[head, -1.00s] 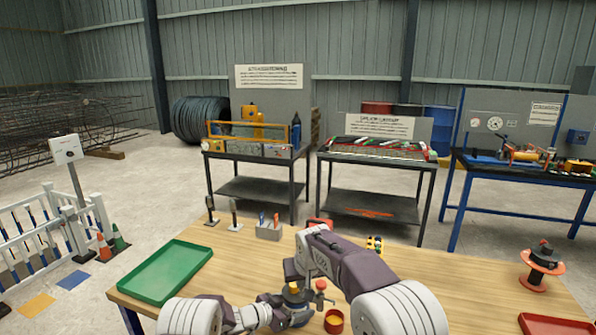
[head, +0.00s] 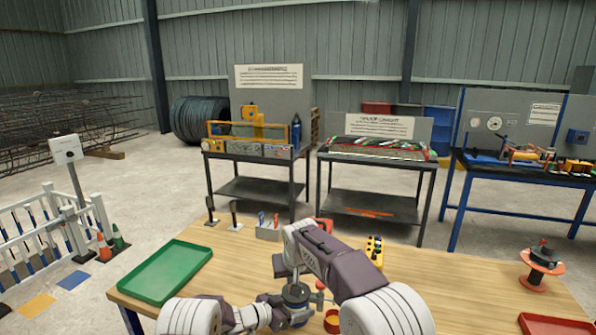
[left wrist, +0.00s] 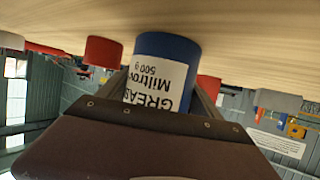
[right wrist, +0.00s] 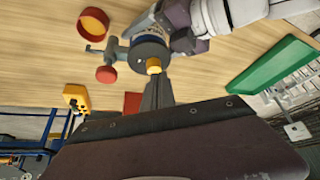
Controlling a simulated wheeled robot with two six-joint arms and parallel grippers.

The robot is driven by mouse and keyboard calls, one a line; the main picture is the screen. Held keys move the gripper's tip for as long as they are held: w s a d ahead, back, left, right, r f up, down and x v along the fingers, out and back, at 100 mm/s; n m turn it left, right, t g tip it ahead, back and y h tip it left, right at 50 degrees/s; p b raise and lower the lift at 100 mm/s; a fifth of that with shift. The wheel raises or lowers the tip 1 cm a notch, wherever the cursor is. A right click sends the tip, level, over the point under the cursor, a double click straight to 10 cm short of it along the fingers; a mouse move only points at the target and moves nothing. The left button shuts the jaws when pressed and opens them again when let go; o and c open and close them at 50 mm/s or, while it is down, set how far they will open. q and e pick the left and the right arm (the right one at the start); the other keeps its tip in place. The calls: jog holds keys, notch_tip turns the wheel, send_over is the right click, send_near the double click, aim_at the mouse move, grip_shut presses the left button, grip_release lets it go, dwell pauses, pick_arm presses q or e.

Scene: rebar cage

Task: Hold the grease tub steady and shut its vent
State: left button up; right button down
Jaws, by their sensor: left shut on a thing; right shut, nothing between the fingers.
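The grease tub (left wrist: 165,55) is blue with a white label, seen inverted in the left wrist view. In the head view the tub (head: 299,312) stands near the table's front edge, partly covered by my arms. My left gripper (left wrist: 165,92) is shut around its sides. Its yellow vent (right wrist: 153,66) shows on the grey lid (right wrist: 150,48) in the right wrist view. My right gripper (right wrist: 156,82) is shut and empty, its tips right at the vent; I cannot tell whether they touch. In the head view the right gripper hides the vent.
A red-knobbed post (right wrist: 107,73) and a red cup (right wrist: 92,22) stand close beside the tub. A yellow button box (head: 375,250) lies behind, to the right. A green tray (head: 166,271) is at left, a red spool (head: 541,262) at right. The table's right middle is clear.

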notch_tip(320, 180, down, 5)
jog(key=shift+r, duration=0.1)
jog(key=shift+w+d, duration=0.1)
jog(key=shift+w, duration=0.1)
dwell(0.8)
